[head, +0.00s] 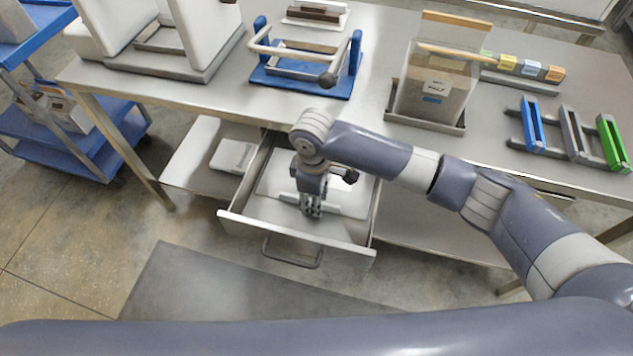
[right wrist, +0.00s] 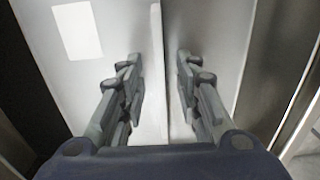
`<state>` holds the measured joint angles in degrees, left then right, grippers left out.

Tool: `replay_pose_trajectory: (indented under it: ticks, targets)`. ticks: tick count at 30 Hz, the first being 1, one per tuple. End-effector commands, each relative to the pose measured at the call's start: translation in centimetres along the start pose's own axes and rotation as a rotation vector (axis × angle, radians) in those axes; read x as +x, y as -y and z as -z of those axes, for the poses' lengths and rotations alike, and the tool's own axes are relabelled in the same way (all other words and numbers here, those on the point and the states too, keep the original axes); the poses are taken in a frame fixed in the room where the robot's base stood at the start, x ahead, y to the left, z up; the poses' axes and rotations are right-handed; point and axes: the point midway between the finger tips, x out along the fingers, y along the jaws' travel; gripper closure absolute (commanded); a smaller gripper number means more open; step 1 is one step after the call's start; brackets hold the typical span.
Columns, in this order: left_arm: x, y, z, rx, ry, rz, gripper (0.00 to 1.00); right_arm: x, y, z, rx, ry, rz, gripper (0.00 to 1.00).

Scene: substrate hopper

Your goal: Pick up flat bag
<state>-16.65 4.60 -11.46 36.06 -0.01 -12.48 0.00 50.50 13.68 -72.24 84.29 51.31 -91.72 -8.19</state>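A white flat bag (head: 347,198) lies in the open drawer (head: 300,238) under the table. In the right wrist view the flat bag (right wrist: 215,50) fills most of the picture, with a paler label at upper left and a narrow pale strip along its middle. My right gripper (head: 312,208) points down into the drawer, over the bag. In the right wrist view the fingers of my right gripper (right wrist: 158,65) are apart, one on each side of the strip. Whether they touch the bag cannot be told. My left gripper is out of view.
The steel table (head: 375,60) above the drawer carries a blue-based frame (head: 305,85), a clear bin (head: 432,90) and coloured holders (head: 575,135). A white packet (head: 232,156) lies on the shelf left of the drawer. A blue cart (head: 75,135) stands at left.

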Motion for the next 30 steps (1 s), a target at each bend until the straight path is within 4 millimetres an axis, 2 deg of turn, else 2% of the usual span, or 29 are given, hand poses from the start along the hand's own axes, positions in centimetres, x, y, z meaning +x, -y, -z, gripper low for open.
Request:
replay_pose_trajectory:
  ticks: [2,6,11,19,24,30]
  targets:
    - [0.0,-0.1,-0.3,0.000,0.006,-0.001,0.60,0.0,0.0,0.0,0.000,0.000,0.000,0.69]
    - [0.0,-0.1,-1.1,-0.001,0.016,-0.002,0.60,0.0,0.0,0.0,0.000,0.000,0.000,1.00]
    - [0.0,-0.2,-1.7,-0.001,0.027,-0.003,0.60,0.0,0.0,0.0,0.000,0.000,0.000,1.00]
    - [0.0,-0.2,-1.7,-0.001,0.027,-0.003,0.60,-0.2,0.0,0.0,0.000,0.000,0.000,1.00]
    - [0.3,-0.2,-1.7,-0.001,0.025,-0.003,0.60,-1.2,0.0,0.1,-0.001,-0.002,-0.001,1.00]
    - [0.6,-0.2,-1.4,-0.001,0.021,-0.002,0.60,-1.1,3.0,0.1,-0.004,-0.001,0.003,1.00]
